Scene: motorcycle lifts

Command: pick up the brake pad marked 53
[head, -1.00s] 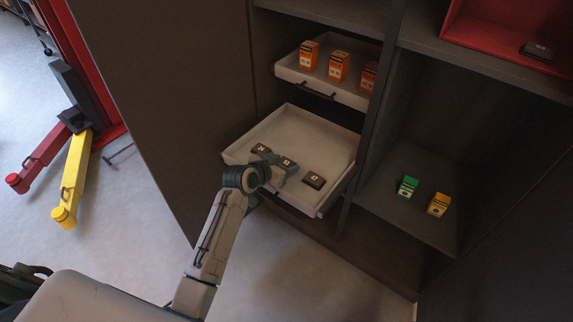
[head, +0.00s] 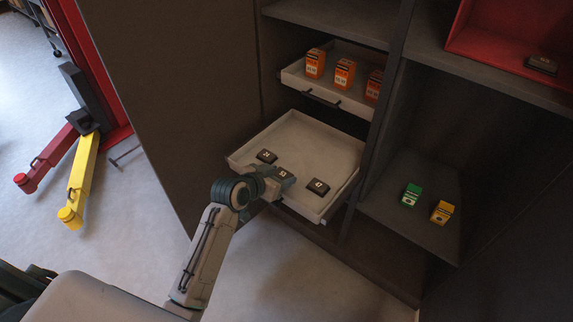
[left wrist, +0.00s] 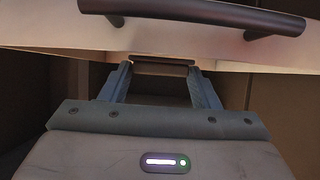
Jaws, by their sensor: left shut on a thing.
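My left gripper (head: 282,175) is shut on a dark brake pad (head: 285,173) with a pale mark too small to read. It holds the pad over the front part of the lower drawer (head: 300,130). In the left wrist view the dark pad (left wrist: 160,66) lies between the fingertips (left wrist: 160,72). A second dark pad (head: 267,156) lies in the drawer behind and left of it, and a third (head: 319,187) lies to the right. Their marks are also too small to read surely. My right gripper is in no view.
An upper drawer (head: 300,83) holds orange boxes (head: 344,73). A green box (head: 411,195) and a yellow box (head: 442,211) stand on the shelf at right. A red bin (head: 480,48) holds another dark pad (head: 541,65). A handle (left wrist: 190,14) crosses the left wrist view's top.

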